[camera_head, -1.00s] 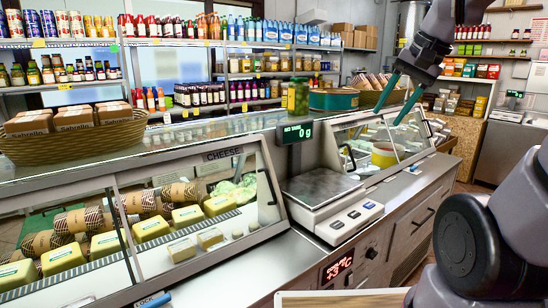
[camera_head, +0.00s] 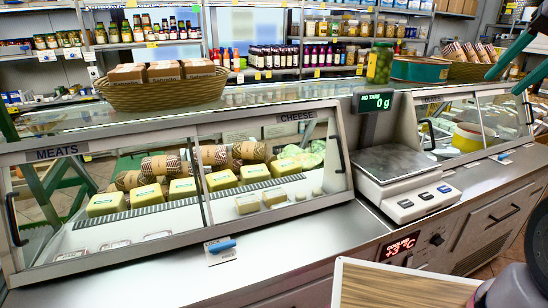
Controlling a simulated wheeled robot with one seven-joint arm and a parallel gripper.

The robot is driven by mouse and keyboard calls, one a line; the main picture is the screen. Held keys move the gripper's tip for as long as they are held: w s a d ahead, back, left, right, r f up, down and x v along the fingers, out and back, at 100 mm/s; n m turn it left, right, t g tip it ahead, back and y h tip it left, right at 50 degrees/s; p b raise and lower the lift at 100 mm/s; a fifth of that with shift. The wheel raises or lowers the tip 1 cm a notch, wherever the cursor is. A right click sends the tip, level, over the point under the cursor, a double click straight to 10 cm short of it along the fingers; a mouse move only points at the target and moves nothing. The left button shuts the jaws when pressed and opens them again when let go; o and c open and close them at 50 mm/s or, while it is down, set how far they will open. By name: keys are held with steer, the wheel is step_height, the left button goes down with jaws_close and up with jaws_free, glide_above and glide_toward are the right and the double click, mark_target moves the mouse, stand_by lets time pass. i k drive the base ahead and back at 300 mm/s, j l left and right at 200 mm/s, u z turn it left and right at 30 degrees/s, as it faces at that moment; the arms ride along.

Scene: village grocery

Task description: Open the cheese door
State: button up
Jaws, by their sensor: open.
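The cheese door (camera_head: 268,165) is the glass front panel under the CHEESE label (camera_head: 297,117), in the middle of the counter case. It looks closed. Its dark upright handle (camera_head: 337,158) is on its right edge, just left of the scale. Yellow cheese blocks and patterned rolls lie behind the glass. My gripper (camera_head: 503,84) shows only in part at the upper right edge, with teal fingers apart and empty. It is over the right part of the counter, well to the right of the cheese door handle.
A scale (camera_head: 393,165) stands right of the cheese door. The MEATS door (camera_head: 100,200) is at left with its own handle. A basket of boxes (camera_head: 165,93), a pickle jar (camera_head: 380,62) and a green tin (camera_head: 420,69) stand on top.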

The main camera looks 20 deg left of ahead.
mark_target(242, 123)
steer(key=i+l+u, duration=0.2)
steer(key=u, duration=0.25)
steer(key=i+l+u, duration=0.15)
steer(key=l+u, duration=0.3)
